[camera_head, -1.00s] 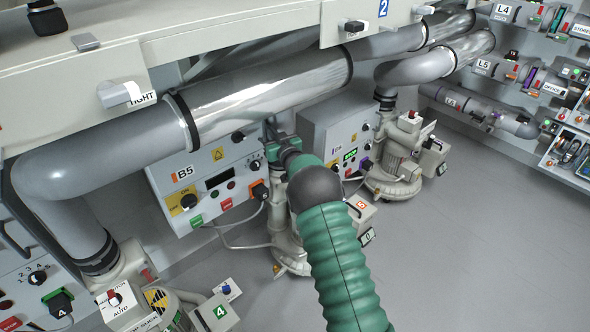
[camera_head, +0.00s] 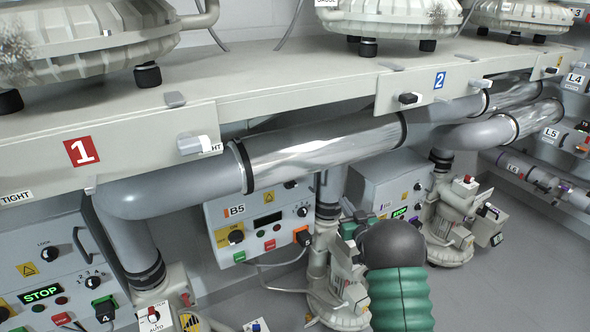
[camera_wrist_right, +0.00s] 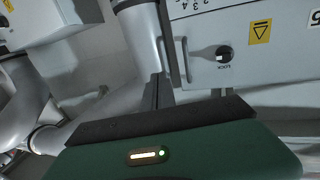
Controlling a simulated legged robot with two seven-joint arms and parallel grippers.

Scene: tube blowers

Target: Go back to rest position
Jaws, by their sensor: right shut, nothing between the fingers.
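My right arm, green and ribbed with a dark round joint, rises from the bottom right of the head view. My right gripper (camera_head: 352,222) is partly hidden behind that joint, in front of the blower machines below the shelf. In the right wrist view the dark fingers (camera_wrist_right: 158,92) are together with nothing between them, apart from the grey panel with the LOCK knob (camera_wrist_right: 224,53). My left gripper is not in view.
A shelf (camera_head: 290,85) with large blowers crosses the view, grey and shiny pipes (camera_head: 325,150) under it. Control box B5 (camera_head: 262,222) and a blower (camera_head: 335,285) stand close to my right arm. Free floor (camera_head: 515,285) lies at the lower right.

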